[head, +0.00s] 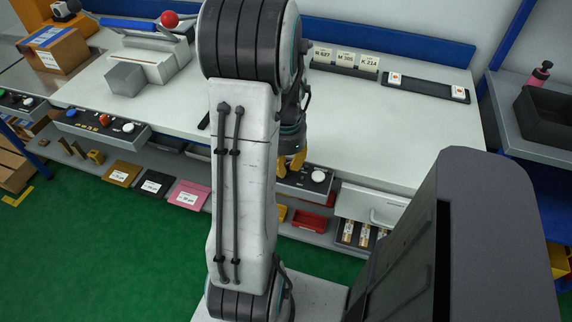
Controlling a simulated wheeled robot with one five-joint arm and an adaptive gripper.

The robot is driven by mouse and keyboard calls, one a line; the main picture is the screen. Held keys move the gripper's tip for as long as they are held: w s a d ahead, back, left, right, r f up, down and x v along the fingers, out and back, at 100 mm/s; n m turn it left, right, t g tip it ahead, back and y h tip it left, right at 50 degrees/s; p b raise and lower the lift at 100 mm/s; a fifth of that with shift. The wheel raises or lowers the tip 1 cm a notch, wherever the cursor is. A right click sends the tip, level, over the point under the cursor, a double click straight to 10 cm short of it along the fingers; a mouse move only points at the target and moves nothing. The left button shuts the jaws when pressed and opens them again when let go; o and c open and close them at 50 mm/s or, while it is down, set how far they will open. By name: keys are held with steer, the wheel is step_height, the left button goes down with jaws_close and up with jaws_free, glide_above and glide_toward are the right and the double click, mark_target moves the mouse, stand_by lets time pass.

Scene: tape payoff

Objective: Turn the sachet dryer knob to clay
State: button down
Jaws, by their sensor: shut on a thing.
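My gripper (292,160), with yellow fingertips, points down at the front edge of the white bench, over a dark control panel (305,183). It is shut on a knob at the left part of this panel. The fingers and my arm hide that knob, so its pointer and setting cannot be read. A white knob (318,176) shows on the same panel, just right of the fingers. The labels are too small to read, so I cannot tell whether "clay" is marked here.
Another panel (85,127) with blue, red and white controls sits at the bench front, left. A card holder (345,70) and a black tray (428,90) stand at the back. My arm blocks the middle.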

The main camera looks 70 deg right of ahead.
steer(key=n, duration=0.4)
steer(key=shift+f+b, duration=0.1)
steer(key=shift+b, duration=0.25)
steer(key=n, duration=0.4)
steer(key=shift+d+n+b, duration=0.1)
steer(key=shift+n+b, duration=0.2)
steer(key=n, duration=0.4)
steer(key=shift+d, duration=0.1)
steer(key=shift+n+b, duration=0.4)
steer(key=shift+n, duration=2)
steer(key=c, duration=1.1)
jaws_free()
steer(key=shift+d, duration=0.1)
steer(key=shift+c, duration=0.2)
